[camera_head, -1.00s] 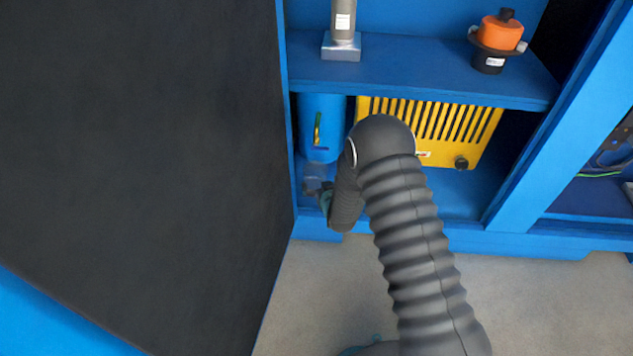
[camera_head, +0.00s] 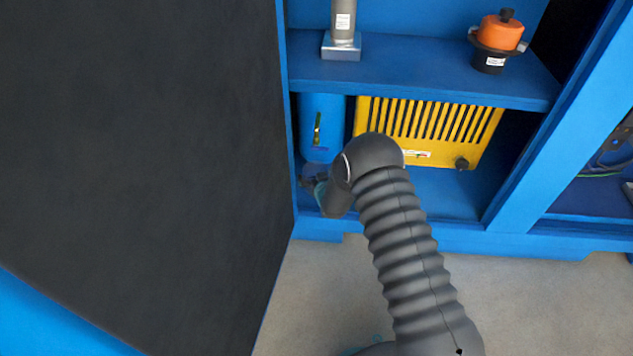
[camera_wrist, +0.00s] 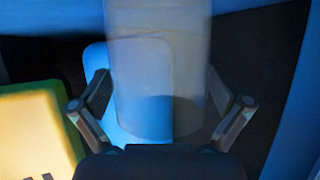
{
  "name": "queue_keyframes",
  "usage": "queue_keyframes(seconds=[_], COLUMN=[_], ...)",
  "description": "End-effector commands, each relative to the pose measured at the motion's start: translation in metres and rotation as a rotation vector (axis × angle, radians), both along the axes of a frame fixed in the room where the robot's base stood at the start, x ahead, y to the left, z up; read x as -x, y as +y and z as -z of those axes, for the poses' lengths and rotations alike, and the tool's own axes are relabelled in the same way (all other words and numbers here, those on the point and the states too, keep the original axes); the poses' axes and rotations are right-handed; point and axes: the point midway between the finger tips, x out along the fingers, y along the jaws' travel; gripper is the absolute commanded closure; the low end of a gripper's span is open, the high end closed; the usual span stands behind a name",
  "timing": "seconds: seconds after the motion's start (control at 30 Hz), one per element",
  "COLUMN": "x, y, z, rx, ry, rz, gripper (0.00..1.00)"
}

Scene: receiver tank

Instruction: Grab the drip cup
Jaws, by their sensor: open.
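The drip cup (camera_wrist: 155,75) is a pale, translucent, blurred cylinder that fills the middle of the wrist view. My gripper (camera_wrist: 160,100) is open, with one finger on each side of the cup. A gap seems to show at the left finger; whether the right finger touches the cup I cannot tell. In the head view my gripper (camera_head: 309,182) is low in the cabinet, just below a blue cylinder (camera_head: 322,125) with a sight slot. My arm and gripper hide most of the cup there.
A yellow slotted box (camera_head: 440,130) stands right of the blue cylinder. The shelf above (camera_head: 420,82) holds a grey cylinder (camera_head: 343,22) and an orange-and-black device (camera_head: 498,40). A dark panel (camera_head: 140,160) closes off the left side. The cabinet post (camera_head: 560,120) stands right.

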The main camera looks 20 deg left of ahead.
Motion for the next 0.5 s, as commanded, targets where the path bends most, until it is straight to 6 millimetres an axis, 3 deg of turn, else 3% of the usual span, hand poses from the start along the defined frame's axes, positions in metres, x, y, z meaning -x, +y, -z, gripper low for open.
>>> queue_keyframes(seconds=[0.03, 0.23, 0.3, 0.5], x=[0.0001, 0.0001, -0.0001, -0.0002], y=[0.0001, -0.0001, 0.0000, -0.0001], z=[-0.0001, -0.0002, -0.0007, -0.0012], rx=[0.000, 0.000, -0.001, -0.001], ry=[0.000, 0.000, -0.001, -0.001], rz=[0.000, 0.000, 0.000, 0.000], gripper=[0.05, 0.55, 0.62, 0.62])
